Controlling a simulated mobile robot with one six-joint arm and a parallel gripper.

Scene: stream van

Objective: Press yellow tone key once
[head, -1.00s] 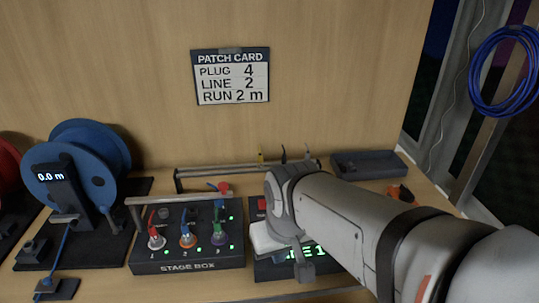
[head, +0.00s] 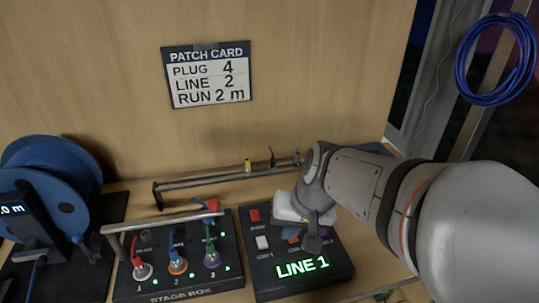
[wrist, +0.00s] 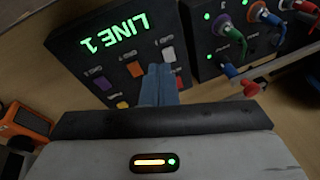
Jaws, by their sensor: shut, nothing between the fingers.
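The yellow key (wrist: 122,104) is a small square on the dark LINE 1 panel (wrist: 75,60), left of my fingers in the wrist view. In the head view my gripper hides it, and the panel (head: 333,272) shows a green "LINE 1" display. My gripper (wrist: 160,70) is shut and empty; its blue-grey fingertips are over the panel between the orange key (wrist: 134,69) and the white key (wrist: 168,54). In the head view the gripper (head: 290,233) is over the middle of the panel. I cannot tell whether the fingertips touch it.
A red key (head: 254,214) and a purple key (wrist: 103,83) share the panel. The stage box (head: 180,285) with plugged cables and a bar stands at left. A rail (head: 220,182) runs behind. An orange device (wrist: 25,122) lies at left in the wrist view.

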